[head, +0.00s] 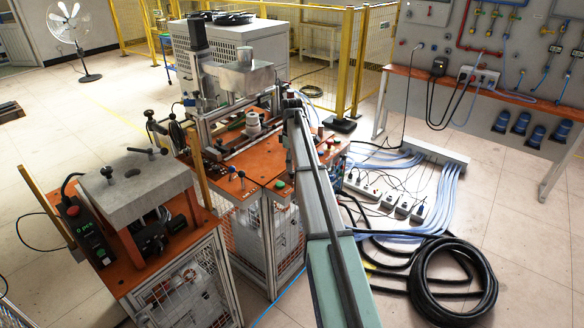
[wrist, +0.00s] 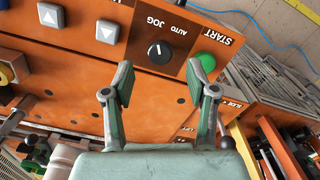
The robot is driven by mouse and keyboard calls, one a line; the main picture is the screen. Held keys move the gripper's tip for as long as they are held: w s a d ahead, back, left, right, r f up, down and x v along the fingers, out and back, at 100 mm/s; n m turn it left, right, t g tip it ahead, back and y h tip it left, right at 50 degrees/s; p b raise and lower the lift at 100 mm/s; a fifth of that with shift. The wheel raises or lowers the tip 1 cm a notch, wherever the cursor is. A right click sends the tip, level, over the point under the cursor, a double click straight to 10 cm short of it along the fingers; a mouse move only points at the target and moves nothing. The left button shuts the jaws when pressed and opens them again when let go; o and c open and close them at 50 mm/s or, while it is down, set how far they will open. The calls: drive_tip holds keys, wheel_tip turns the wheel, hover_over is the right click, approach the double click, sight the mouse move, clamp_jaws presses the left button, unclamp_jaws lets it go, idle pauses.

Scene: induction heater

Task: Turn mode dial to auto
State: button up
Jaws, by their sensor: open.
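The mode dial (wrist: 159,52) is a round black knob with a white mark, on a dark plate lettered JOG and AUTO, upside down in the wrist view. The mark sits on the side toward the lettering; I cannot tell which word it points at. My gripper (wrist: 162,88) is open and empty. Its two green-padded fingers reach toward the panel, one on each side below the dial, with the dial beyond the gap between the tips. No contact with the dial shows. In the head view my arm hides the dial.
A green START button (wrist: 205,60) is close to the right finger.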

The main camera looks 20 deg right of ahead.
sight(292, 175)
drive_tip(key=shift+f+p, duration=0.35)
drive_tip(key=shift+f, duration=1.65)
clamp_jaws()
